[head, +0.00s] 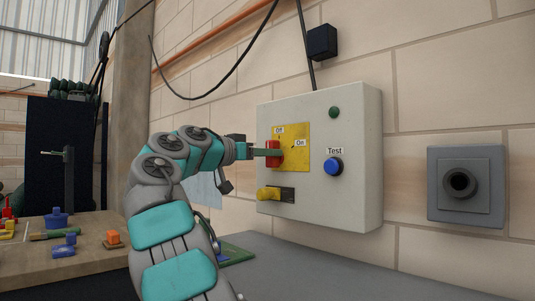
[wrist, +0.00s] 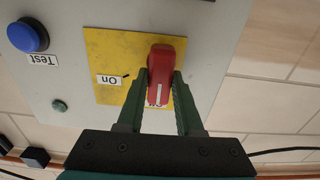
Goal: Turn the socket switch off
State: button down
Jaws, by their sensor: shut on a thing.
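The red socket switch (head: 272,160) sits on a yellow plate (head: 297,135) with "Off" and "On" labels, on the front of a white box (head: 350,120). In the wrist view, which is upside down, my gripper (wrist: 160,76) is shut on the red switch (wrist: 167,52), one green finger on each side. The switch's white line points towards the "Off" label, which is partly hidden by the switch and fingers. In the head view the switch stands about upright below "Off". The "On" label (wrist: 109,80) is clear to view.
On the box are a blue Test button (head: 334,167), a green button or light (head: 334,112) and a yellow lever (head: 268,194) below my gripper. A grey socket (head: 438,190) is on the wall at right. A workbench with small items (head: 80,262) stands at left.

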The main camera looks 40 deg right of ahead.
jog(key=c, duration=0.6)
grip_release()
jog(key=shift+o, duration=0.2)
jog(key=a, duration=0.7)
jog(key=shift+s+a, duration=0.25)
jog(key=shift+a, duration=0.15)
